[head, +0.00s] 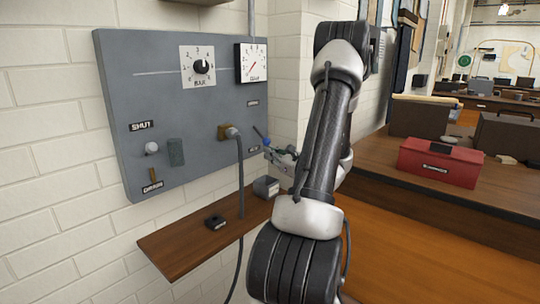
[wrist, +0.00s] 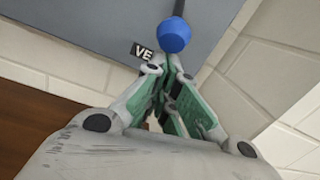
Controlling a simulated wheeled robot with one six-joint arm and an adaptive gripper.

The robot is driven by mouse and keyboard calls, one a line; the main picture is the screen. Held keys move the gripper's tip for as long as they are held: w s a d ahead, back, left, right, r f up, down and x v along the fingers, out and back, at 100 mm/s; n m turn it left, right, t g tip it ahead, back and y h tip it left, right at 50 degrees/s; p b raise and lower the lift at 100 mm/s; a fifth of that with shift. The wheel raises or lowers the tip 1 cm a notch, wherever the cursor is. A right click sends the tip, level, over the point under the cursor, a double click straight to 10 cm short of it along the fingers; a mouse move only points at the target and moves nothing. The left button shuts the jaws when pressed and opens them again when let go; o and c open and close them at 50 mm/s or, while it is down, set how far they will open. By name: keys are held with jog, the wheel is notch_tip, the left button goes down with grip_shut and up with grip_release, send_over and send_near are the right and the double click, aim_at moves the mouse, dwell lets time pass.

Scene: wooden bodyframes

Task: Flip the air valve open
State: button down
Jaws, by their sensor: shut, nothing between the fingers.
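A grey panel (head: 205,120) is fixed to the white brick wall at the left. Near its lower right edge is a small lever with a blue ball knob (head: 266,142), also large in the wrist view (wrist: 174,35). A label beside it reads "VE", the rest hidden. My gripper (head: 271,151) is shut and empty, its green-padded fingertips (wrist: 172,66) just below the knob in the wrist view; I cannot tell whether they touch. At the panel's left, a pale knob (head: 152,147) sits below a "SHUT" label. No readable label names the air valve.
A black dial marked BAR (head: 198,66) and a gauge (head: 251,63) are at the panel's top. A hose (head: 240,180) hangs from a brass fitting (head: 224,132). A wooden shelf (head: 185,245) holds small boxes below. A red box (head: 440,162) stands on a bench at right.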

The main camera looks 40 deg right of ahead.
jog(key=shift+s+r+g, duration=0.2)
jog(key=shift+r+g, duration=0.05)
jog(key=shift+g, duration=0.05)
jog(key=shift+s, duration=0.1)
notch_tip(320, 180, up, 12)
jog(key=s+g, duration=0.2)
jog(key=g, duration=0.8)
jog(key=shift+s+d+r+n+g+h, duration=0.15)
jog(key=shift+s+r+n+g+h, duration=0.15)
jog(key=shift+g, duration=0.1)
jog(key=shift+w+r, duration=0.15)
dwell(0.4)
